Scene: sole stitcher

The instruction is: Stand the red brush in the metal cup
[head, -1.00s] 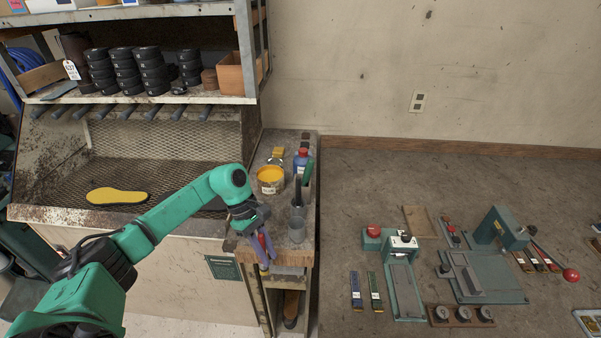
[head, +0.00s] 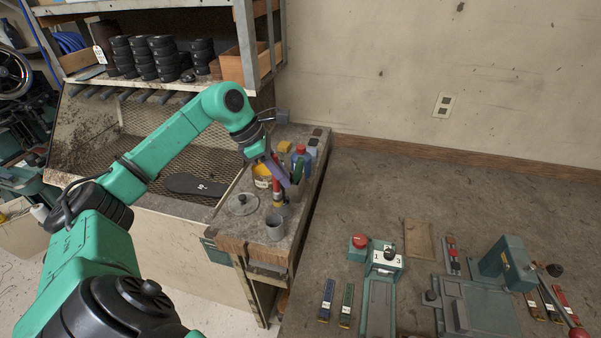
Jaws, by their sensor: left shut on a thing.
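My left gripper (head: 281,176), with purple fingers, is shut on the red brush (head: 277,190) over the side bench. The brush points down, just behind an open grey metal cup (head: 274,227) near the bench's front. That cup looks empty, and the brush is apart from it. The brush's lower end is close to a second, partly hidden grey container (head: 281,207). I cannot tell whether the brush end is inside it or in front of it. My right gripper is not in view.
A grey round lid (head: 241,204) lies left of the cups. A yellow pot (head: 262,177) and a blue bottle with a red cap (head: 301,154) stand behind, close to the gripper. The workbench at right carries a green press (head: 503,262).

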